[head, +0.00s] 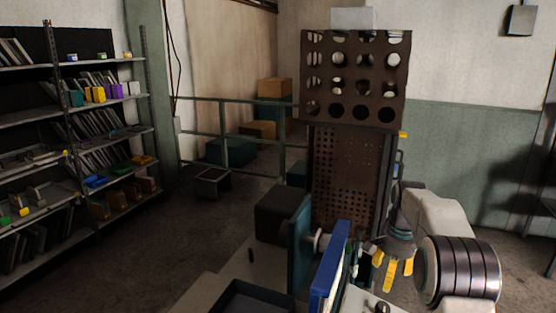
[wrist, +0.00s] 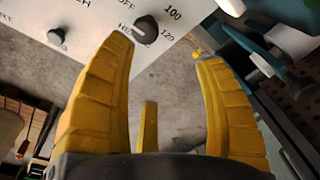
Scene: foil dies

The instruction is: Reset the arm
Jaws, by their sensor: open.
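My gripper (head: 392,277) shows at the right of the head view, its yellow fingers hanging down beside a machine with a blue-edged panel (head: 329,270). In the wrist view my gripper (wrist: 160,55) has its yellow fingers spread wide, with nothing between them. A third, shorter finger shows in the middle. A pale control panel (wrist: 85,25) with dark knobs and printed numbers lies beyond the fingertips. One dark knob (wrist: 147,28) is close to the left fingertip in the picture; whether they touch I cannot tell.
A perforated brown rack (head: 345,185) stands behind the machine. A teal plate (head: 299,232) and a dark open tray (head: 250,301) are left of the panel. Loaded shelves (head: 75,120) line the left wall. A railing (head: 222,135) crosses the back. Open floor lies between shelves and machine.

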